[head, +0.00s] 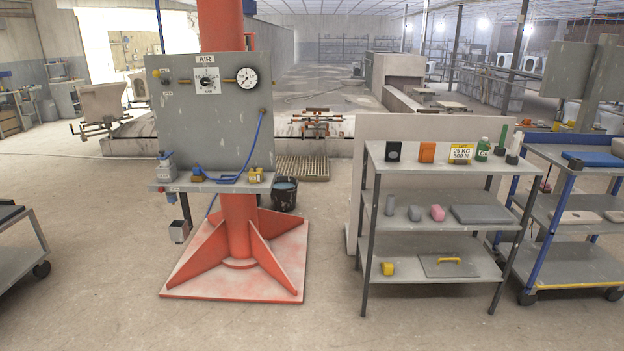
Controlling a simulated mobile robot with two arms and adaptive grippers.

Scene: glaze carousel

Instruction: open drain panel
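No part is clearly marked as the drain panel. A slatted floor grate (302,168) lies on the floor behind the red column, at the foot of a long, low pale structure (340,127). I cannot tell which of these, if either, is the panel. Neither of my grippers shows in the head view.
A red column on a wide finned base (235,282) carries a grey air panel (212,110) with a gauge. A black bucket (284,194) stands behind it. The grey rack (440,245) and a blue-framed cart (570,265) block the right. Floor in front is clear.

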